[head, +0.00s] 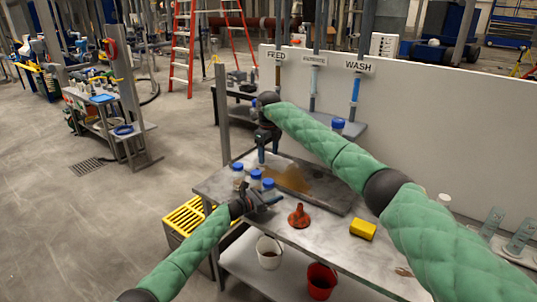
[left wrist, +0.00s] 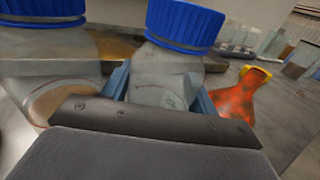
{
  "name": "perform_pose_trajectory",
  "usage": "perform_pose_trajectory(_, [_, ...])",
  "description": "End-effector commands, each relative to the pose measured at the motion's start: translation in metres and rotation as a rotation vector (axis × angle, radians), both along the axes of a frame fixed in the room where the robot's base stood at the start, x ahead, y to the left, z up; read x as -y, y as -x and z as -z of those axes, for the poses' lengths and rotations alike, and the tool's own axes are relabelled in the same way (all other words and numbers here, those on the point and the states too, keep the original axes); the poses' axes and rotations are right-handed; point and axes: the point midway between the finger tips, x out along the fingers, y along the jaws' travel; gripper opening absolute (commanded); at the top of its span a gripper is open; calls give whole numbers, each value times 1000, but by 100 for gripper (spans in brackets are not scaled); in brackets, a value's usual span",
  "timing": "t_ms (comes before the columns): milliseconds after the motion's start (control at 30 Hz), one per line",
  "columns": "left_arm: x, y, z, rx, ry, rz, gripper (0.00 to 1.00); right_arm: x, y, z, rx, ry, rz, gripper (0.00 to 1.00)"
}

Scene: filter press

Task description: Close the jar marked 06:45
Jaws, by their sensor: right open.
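Several clear jars with blue caps stand at the near left edge of the metal table: a left jar (head: 238,172), a middle jar (head: 256,180) and a right jar (head: 268,184). No 06:45 marking is readable. My left gripper (head: 266,198) is at the right jar. In the left wrist view its fingers lie on both sides of a blue-capped jar (left wrist: 168,70), against its body below the cap. A second blue-capped jar (left wrist: 45,50) stands left of it. My right gripper (head: 262,155) is open, pointing down behind the jars, apart from them.
A yellow sponge (head: 363,229) lies further right. A tray (head: 318,190) with brown residue lies behind. Buckets sit below.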

Motion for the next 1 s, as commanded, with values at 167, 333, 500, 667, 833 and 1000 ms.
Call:
perform_pose_trajectory(167, [0, 0, 0, 0, 0, 0, 75, 0, 0, 0, 0, 0, 0, 67])
perform_pose_trajectory(333, [0, 0, 0, 0, 0, 0, 75, 0, 0, 0, 0, 0, 0, 67])
perform_pose_trajectory(500, [-11, 5, 3, 0, 0, -1, 75, 0, 0, 5, 0, 0, 0, 67])
perform_pose_trajectory(667, [-30, 18, 4, 1, -2, -1, 75, 0, 0, 13, 0, 0, 0, 67])
perform_pose_trajectory(833, [-51, 30, 3, 1, -1, -1, 75, 0, 0, 19, 0, 0, 0, 67])
perform_pose_trajectory(1000, [-64, 38, 2, -1, 1, 0, 75, 0, 0, 23, 0, 0, 0, 67])
